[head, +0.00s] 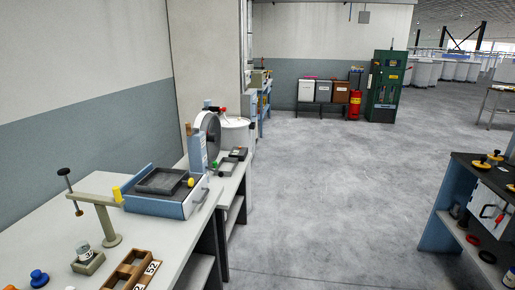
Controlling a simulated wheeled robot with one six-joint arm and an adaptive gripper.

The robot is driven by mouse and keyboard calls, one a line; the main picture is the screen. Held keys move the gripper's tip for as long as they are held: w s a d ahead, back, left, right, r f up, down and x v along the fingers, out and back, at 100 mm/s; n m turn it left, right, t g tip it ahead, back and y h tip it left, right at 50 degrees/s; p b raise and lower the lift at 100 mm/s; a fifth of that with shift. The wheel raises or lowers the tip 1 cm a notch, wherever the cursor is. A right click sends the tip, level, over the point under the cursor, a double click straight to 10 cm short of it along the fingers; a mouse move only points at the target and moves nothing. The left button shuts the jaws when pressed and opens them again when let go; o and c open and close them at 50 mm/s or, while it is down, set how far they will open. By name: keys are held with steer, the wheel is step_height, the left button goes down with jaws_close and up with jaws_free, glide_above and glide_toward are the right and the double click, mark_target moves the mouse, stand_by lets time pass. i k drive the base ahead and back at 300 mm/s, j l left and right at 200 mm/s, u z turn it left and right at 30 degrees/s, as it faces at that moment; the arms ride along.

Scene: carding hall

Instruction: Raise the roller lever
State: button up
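My gripper is not in view. No lever is labelled as the roller lever, and I cannot tell which one it is. A blue and grey machine (170,204) with a dark tray on top stands on the left bench. It has a yellow knob (190,182) at its right and a yellow grip (117,193) at its left. Behind it is a grey wheel-like part (209,135) with a red-tipped piece (222,112) near its top. A beige stand (108,222) with a black-knobbed rod (65,172) is in front of the machine.
A green cabinet (385,85) is far back. Open floor (335,190) lies between.

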mark_target(217, 108)
steer(key=i, duration=0.9)
steer(key=i+l+u, duration=0.1)
steer(key=i, duration=0.8)
steer(key=i+u, duration=0.2)
steer(key=i, duration=0.2)
steer(key=i+l+u, duration=0.45)
steer(key=i, duration=0.3)
